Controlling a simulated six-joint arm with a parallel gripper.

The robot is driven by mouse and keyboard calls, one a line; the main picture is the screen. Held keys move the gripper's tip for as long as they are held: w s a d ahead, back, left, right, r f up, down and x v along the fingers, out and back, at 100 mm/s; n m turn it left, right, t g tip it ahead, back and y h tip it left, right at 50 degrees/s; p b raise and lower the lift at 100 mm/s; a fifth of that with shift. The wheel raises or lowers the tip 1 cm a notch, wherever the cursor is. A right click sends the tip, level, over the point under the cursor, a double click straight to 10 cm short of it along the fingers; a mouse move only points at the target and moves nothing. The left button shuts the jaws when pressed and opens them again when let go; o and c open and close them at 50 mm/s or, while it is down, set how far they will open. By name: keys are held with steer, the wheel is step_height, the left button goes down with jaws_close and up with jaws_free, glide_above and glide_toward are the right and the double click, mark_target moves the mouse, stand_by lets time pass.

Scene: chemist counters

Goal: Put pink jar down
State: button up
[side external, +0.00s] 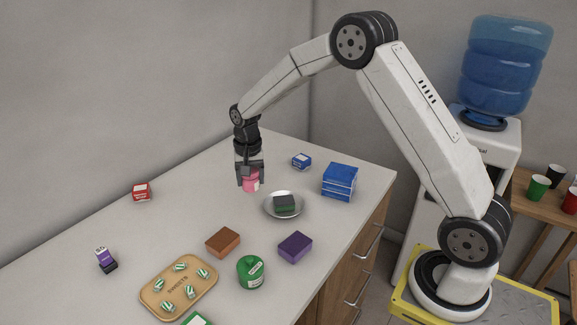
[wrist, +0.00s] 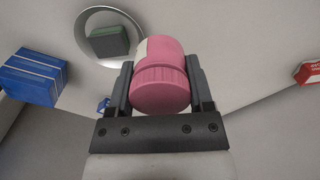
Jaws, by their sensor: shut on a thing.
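The pink jar (side external: 250,183) has a pink ribbed lid and a pale label patch. My gripper (side external: 250,171) points down and is shut on it, in the area behind and left of the round dish. In the wrist view the pink jar (wrist: 160,80) sits between the two dark fingers of my gripper (wrist: 161,88), lid toward the camera. The jar is upright in the side view. I cannot tell whether its base touches the counter (side external: 110,220) or hangs just above it.
A metal dish (side external: 268,209) holding a dark green block (side external: 284,202) is close on the right. A blue box stack (side external: 340,181) and small blue box (side external: 301,161) stand beyond. A red box (side external: 142,192) is left. Brown (side external: 223,242) and purple (side external: 295,247) blocks lie in front. Counter left of the jar is clear.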

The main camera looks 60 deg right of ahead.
steer(key=w+f, duration=0.2)
steer(key=w, duration=0.3)
glide_above(231, 205)
steer(key=f, duration=0.5)
steer(key=shift+s+f, duration=0.2)
steer(key=shift+f, duration=0.15)
steer(key=shift+w+f, duration=0.2)
steer(key=shift+f, duration=1.55)
steer(key=shift+f, duration=0.1)
steer(key=o, duration=1.2)
steer(key=shift+o, duration=0.2)
